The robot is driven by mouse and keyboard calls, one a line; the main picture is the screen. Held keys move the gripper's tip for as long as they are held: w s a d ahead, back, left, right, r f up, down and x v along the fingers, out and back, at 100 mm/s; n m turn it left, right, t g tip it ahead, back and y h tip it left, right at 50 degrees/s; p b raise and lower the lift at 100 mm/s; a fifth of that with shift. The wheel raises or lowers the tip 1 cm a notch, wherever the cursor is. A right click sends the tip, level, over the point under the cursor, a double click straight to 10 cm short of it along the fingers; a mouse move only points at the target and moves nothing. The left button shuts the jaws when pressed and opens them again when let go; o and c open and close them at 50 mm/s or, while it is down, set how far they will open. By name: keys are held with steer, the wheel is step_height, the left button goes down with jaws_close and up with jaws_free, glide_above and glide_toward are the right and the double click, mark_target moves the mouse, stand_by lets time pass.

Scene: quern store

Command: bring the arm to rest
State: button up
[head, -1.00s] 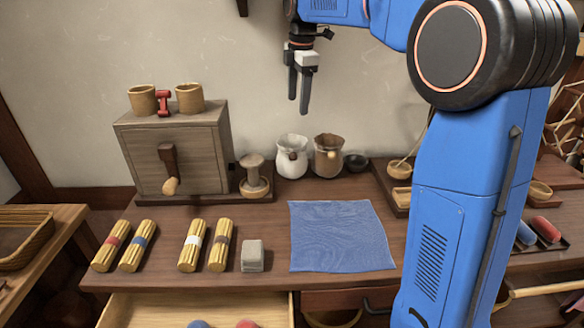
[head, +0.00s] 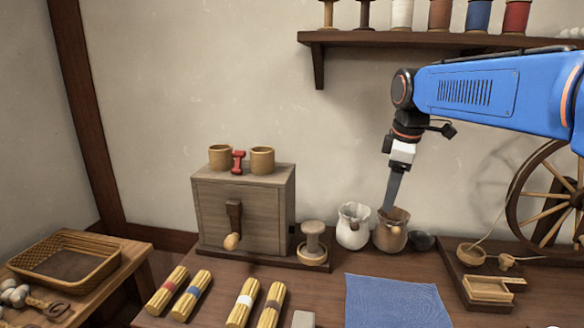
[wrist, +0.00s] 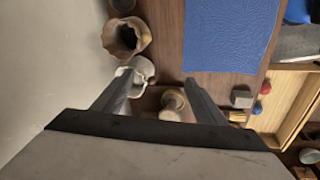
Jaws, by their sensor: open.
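My gripper (head: 389,207) is raised above the back of the table, seen edge-on in the head view, in line with the brown pot (head: 390,236). In the wrist view the two fingers of my gripper (wrist: 160,92) stand wide apart with nothing between their tips. Below them show the white pot (wrist: 137,72), the brown pot (wrist: 125,38) and a wooden stamp-like piece (wrist: 173,101). The white pot (head: 353,226) also shows in the head view. My blue arm reaches in from the right.
A blue cloth (head: 395,302) lies on the table. A wooden box with a crank (head: 268,212) bears two cups and a red piece. Several tied bundles (head: 243,305) lie in front. A shelf of spools (head: 345,40) hangs above; a spinning wheel (head: 530,215) stands right.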

steer(key=s+d+f+m, duration=0.1)
steer(key=s+f+m, duration=0.3)
steer(key=s, duration=0.5)
steer(key=s+d+f+m+t, duration=0.1)
steer(key=s+f+m, duration=0.3)
steer(key=s+f, duration=0.3)
steer(key=s+d+f+m+t, duration=0.1)
steer(key=s+f+m, duration=0.4)
steer(key=s, duration=0.6)
steer(key=shift+s+d+f, duration=0.2)
steer(key=shift+d+f, duration=0.05)
steer(key=shift+f, duration=0.4)
